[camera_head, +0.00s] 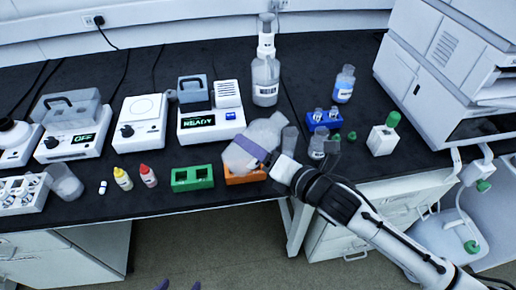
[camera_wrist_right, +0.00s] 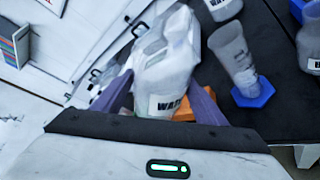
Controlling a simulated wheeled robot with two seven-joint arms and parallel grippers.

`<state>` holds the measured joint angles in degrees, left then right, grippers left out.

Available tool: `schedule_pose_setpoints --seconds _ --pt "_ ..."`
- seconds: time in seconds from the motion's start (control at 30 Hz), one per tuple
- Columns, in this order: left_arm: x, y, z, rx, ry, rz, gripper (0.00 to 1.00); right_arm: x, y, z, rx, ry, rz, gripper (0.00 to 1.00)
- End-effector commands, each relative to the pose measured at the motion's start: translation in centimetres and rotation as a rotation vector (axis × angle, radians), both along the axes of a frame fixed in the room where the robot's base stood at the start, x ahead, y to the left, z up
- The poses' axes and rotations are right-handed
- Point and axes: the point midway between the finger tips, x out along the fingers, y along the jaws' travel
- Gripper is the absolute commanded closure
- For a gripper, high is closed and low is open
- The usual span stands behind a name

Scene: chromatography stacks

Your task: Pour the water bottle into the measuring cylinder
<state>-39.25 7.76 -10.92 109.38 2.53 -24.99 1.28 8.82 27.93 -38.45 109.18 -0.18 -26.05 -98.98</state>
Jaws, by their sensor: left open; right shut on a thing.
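The translucent white water bottle (camera_head: 262,132), with a label partly reading "WA", is held tilted above an orange rack, its upper end toward the right. My right gripper (camera_head: 250,150) is shut on it, and its purple fingers sit on both sides of the bottle (camera_wrist_right: 168,65) in the right wrist view. The clear measuring cylinder (camera_head: 289,141) stands just right of the bottle; its blue hexagonal base shows in the right wrist view (camera_wrist_right: 252,92). I see no clear stream of water. My left gripper (camera_head: 179,285) shows only as two parted purple fingertips at the bottom edge, empty.
The orange rack (camera_head: 245,179) and a green rack (camera_head: 193,179) are near the front edge. A clear glass vessel (camera_head: 317,147) stands right of the cylinder. A tall dispenser bottle (camera_head: 265,80) and a "READY" device (camera_head: 210,124) stand behind. A large instrument (camera_head: 440,65) fills the right.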

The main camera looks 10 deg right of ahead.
Motion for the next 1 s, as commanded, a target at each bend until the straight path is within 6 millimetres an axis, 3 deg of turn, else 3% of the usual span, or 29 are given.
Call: schedule_pose_setpoints --seconds 0.3,1.0 --pt "0.0 0.0 -1.1 0.0 0.0 0.0 0.42 0.1 0.1 -0.8 0.085 0.018 0.001 0.82" --pt "-0.1 0.0 -1.0 0.0 0.001 0.0 0.42 0.0 0.4 -0.4 0.192 0.05 0.003 0.82"
